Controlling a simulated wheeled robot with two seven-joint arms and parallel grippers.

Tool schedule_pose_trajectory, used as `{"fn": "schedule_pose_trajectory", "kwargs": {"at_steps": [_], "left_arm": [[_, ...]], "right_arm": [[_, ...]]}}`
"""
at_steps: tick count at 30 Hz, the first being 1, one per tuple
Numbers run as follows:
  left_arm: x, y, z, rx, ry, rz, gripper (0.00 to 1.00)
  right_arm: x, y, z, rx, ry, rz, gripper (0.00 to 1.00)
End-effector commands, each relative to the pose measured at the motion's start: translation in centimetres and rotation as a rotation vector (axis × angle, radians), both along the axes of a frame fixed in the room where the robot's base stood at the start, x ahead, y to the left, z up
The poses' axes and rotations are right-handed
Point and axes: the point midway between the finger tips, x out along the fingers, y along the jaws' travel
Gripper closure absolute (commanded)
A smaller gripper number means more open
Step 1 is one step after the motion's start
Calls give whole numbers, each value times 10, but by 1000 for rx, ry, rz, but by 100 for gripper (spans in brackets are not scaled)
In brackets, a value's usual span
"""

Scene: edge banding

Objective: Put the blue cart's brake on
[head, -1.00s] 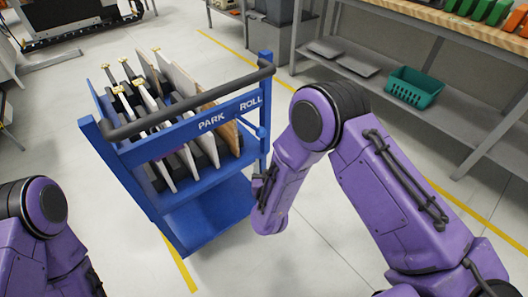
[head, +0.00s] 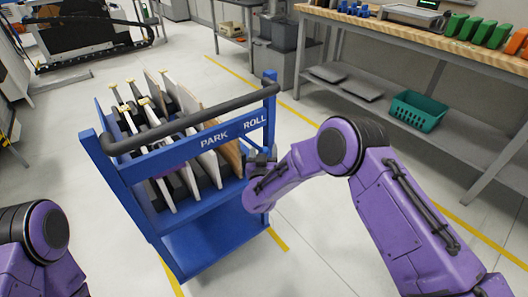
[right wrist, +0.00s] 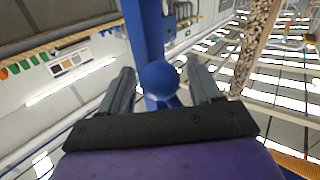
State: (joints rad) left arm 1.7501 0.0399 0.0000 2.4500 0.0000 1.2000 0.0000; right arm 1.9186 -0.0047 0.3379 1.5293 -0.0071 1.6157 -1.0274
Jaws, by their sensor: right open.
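The blue cart (head: 190,254) stands left of centre in the head view, with a dark handle bar and the words PARK and ROLL on its top rail (head: 232,132). My right gripper (head: 262,160) is at the cart's right side, just below ROLL. In the right wrist view a blue ball knob (right wrist: 158,78) shows between the two fingers of my right gripper (right wrist: 161,88). The gripper is open, with gaps beside the knob. The brake lever is hidden behind my gripper in the head view. My left arm shows at the lower left, but its gripper is out of view.
Several upright boards (head: 205,150) stand in the cart. A workbench (head: 450,40) with a lower shelf holding a green basket (head: 418,110) is at the right. The floor between cart and bench is clear.

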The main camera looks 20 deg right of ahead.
Motion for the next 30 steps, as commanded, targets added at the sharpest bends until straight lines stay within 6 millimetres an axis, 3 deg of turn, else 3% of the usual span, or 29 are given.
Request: {"fn": "schedule_pose_trajectory", "kwargs": {"at_steps": [1,7,20,30], "left_arm": [[0,0,0,0,0,0,15],[0,0,0,0,0,0,15],[0,0,6,0,0,0,15],[0,0,23,0,0,0,15]], "right_arm": [[0,0,0,0,0,0,36],[0,0,0,0,0,0,100],[-4,9,-6,75,29,1,100],[-16,42,-20,335,123,-1,100]]}}
